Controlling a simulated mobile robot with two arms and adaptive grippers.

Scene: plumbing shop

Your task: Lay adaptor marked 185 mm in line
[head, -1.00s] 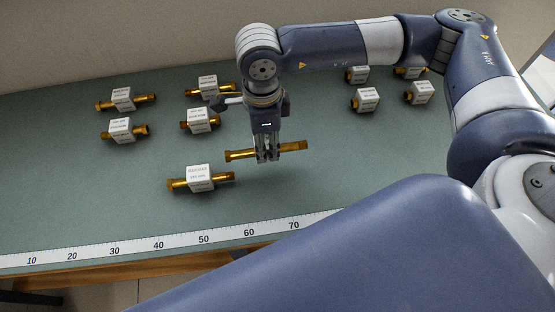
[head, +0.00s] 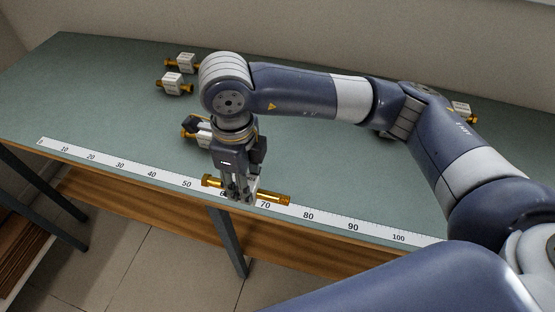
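My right gripper (head: 238,196) comes in from the right and is shut on a long brass adaptor (head: 274,198). The adaptor lies across the fingers, with both ends sticking out and its right end slightly lower in the picture. My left gripper is not in view.
Two brass adaptors with white label blocks, one behind (head: 186,63) and one nearer (head: 173,85), stand at the back left. Another labelled adaptor (head: 202,132) is partly hidden behind my gripper. A further one (head: 462,110) shows at right. The table's left part (head: 80,95) is clear.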

